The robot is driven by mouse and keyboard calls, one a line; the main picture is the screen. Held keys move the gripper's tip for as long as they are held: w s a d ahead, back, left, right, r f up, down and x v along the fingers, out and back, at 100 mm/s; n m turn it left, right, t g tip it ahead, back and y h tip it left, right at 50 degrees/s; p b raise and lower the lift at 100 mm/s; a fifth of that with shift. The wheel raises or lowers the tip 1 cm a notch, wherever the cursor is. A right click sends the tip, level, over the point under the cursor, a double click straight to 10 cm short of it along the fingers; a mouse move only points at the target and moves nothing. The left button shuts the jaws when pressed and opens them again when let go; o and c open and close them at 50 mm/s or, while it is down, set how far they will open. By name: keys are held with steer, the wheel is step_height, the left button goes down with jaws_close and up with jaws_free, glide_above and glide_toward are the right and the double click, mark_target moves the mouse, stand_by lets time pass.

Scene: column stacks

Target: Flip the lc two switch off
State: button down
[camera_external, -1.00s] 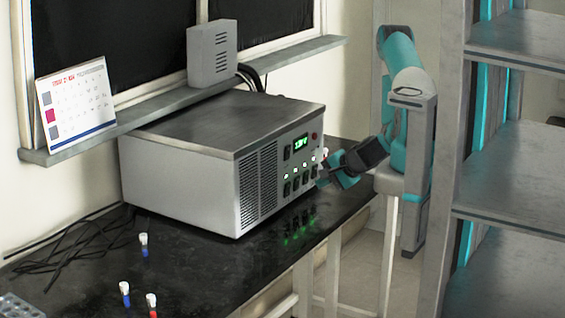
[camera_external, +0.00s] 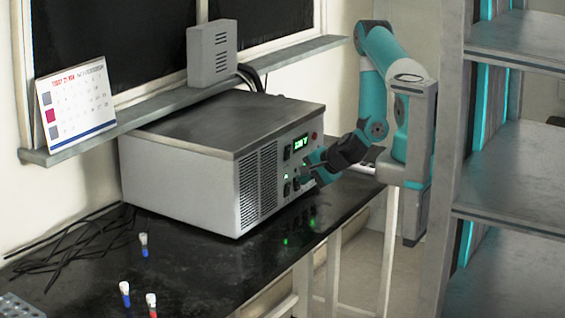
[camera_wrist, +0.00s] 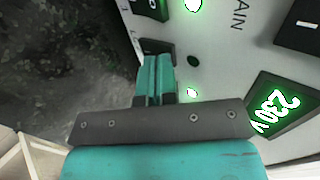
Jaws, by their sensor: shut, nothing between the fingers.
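The grey metal power box (camera_external: 195,175) stands on the black bench, its front panel facing right. The panel has a green display (camera_external: 301,142), also large in the wrist view (camera_wrist: 275,108), and a row of dark switches with green lights below it. My gripper (camera_external: 305,172) is shut and empty, close against the panel at the switches. In the wrist view its teal fingers (camera_wrist: 155,70) point at a dark switch (camera_wrist: 155,46), which they partly cover. I cannot tell whether they touch it. Labels are mostly unreadable, so I cannot tell which switch is lc two.
The black bench top (camera_external: 190,265) holds several small capped tubes and black cables (camera_external: 75,245) at the left. A grey shelf unit (camera_external: 500,130) stands close on the right of my arm. A sill with a calendar (camera_external: 76,105) runs behind the box.

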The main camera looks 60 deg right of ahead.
steer(key=shift+r+p, duration=0.55)
steer(key=shift+r, duration=0.25)
steer(key=b+v, duration=0.3)
steer(key=v, duration=1)
steer(key=shift+r, duration=0.15)
steer(key=shift+w, duration=0.1)
